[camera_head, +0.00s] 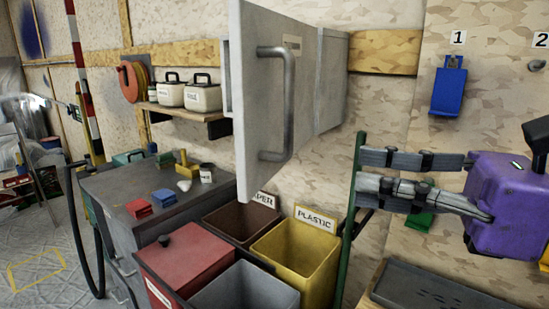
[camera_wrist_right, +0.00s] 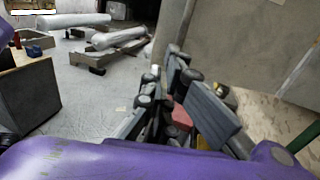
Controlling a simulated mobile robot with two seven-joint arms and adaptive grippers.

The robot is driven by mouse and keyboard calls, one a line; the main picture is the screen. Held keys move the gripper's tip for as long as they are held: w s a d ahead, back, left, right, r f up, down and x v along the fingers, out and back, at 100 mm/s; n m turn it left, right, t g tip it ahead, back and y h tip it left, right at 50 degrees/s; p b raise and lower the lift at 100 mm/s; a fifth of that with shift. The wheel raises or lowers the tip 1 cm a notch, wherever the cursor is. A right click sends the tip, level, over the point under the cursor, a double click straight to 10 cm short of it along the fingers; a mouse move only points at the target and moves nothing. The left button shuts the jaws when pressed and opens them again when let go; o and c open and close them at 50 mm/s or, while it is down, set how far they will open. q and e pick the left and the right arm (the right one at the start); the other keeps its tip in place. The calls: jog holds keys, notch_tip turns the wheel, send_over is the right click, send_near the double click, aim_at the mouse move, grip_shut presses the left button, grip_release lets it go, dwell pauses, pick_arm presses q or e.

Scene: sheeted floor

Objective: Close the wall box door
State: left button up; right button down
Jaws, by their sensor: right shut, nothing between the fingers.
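The grey wall box (camera_head: 333,80) is mounted on the wall. Its door (camera_head: 262,60) stands open, swung out towards me from the box's right side. The door bears a bar handle (camera_head: 289,105) and a small label. My right gripper (camera_head: 358,168), on its purple wrist, is to the right of and below the door, fingers pointing left. It is shut and empty, and appears apart from the door. In the right wrist view the fingers (camera_wrist_right: 165,78) show beside a large grey panel (camera_wrist_right: 245,35), apparently the door. My left gripper is not in view.
Below the door stand a yellow plastic bin (camera_head: 300,250), a brown bin (camera_head: 240,222), a red bin (camera_head: 190,255) and a grey bin (camera_head: 245,290). A green post (camera_head: 348,230) stands by my right fingertips. A grey cabinet (camera_head: 115,190) and a shelf (camera_head: 190,114) are left.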

jog(key=p, duration=0.1)
send_near(249, 161)
jog(key=p+x, duration=0.2)
jog(key=x, duration=0.4)
jog(key=shift+a+r, duration=0.1)
jog(key=shift+a, duration=0.1)
jog(key=shift+w+a, duration=0.15)
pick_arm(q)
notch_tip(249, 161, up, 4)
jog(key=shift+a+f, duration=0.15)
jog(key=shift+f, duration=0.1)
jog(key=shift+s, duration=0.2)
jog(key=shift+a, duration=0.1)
